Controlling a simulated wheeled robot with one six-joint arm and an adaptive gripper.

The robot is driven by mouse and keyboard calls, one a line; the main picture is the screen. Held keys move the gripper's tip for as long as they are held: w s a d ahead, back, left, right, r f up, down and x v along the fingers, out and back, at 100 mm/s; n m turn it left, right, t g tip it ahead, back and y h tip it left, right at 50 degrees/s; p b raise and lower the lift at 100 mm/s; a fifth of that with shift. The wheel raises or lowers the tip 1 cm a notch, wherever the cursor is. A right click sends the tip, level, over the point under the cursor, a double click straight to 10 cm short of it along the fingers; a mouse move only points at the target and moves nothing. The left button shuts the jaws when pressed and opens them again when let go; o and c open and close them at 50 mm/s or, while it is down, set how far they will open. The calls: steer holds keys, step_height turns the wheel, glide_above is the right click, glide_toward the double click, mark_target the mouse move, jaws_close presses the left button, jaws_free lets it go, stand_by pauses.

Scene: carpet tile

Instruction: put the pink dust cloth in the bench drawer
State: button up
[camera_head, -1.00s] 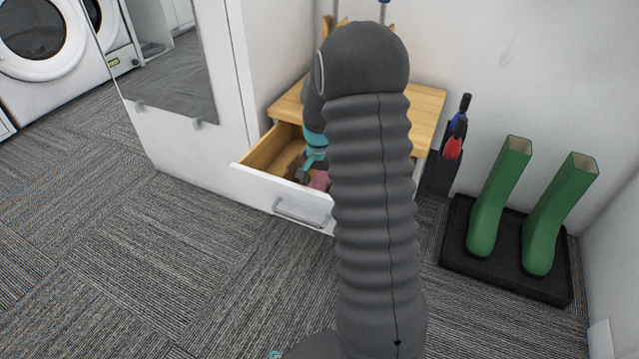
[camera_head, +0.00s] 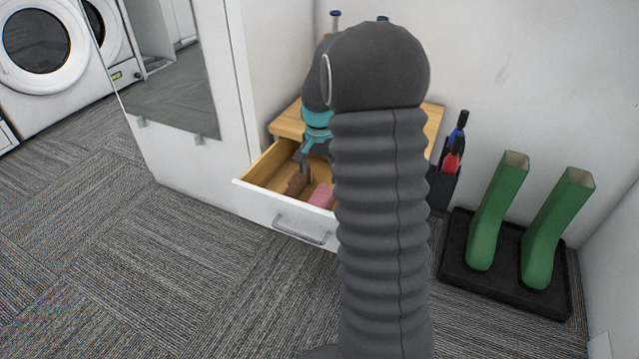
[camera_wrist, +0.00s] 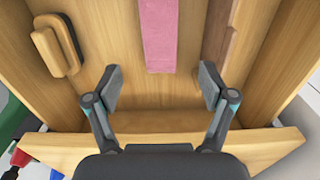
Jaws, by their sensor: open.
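The pink dust cloth (camera_head: 322,195) lies inside the open bench drawer (camera_head: 285,222), on its wooden floor. In the wrist view the cloth (camera_wrist: 160,35) is a flat pink strip at top centre, just beyond my fingertips and apart from them. My gripper (camera_wrist: 161,87) is open with nothing between its fingers. In the head view my gripper (camera_head: 306,165) is over the drawer, partly hidden by my own arm. My arm also hides the drawer's right part.
A wooden brush-like object (camera_wrist: 56,45) lies left in the drawer in the wrist view, and a brown piece (camera_wrist: 219,35) right. The wooden bench top (camera_head: 288,122) is behind. Green boots (camera_head: 497,215) stand on a black tray (camera_head: 500,288) at right. Carpet at left is clear.

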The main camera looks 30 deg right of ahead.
steer(key=s+a+r+n+t, duration=0.3)
steer(key=s+a+r+n, duration=0.2)
steer(key=s+a+r, duration=0.7)
steer(key=s+a+r+n+t, duration=0.1)
steer(key=s+a+n, duration=0.1)
steer(key=s, duration=0.6)
steer(key=s+a+r+n+t, duration=0.1)
steer(key=s+a+r+n, duration=0.1)
steer(key=s, duration=0.6)
steer(key=shift+a+n+t, duration=0.25)
steer(key=shift+n+t, duration=0.05)
steer(key=shift+n, duration=0.4)
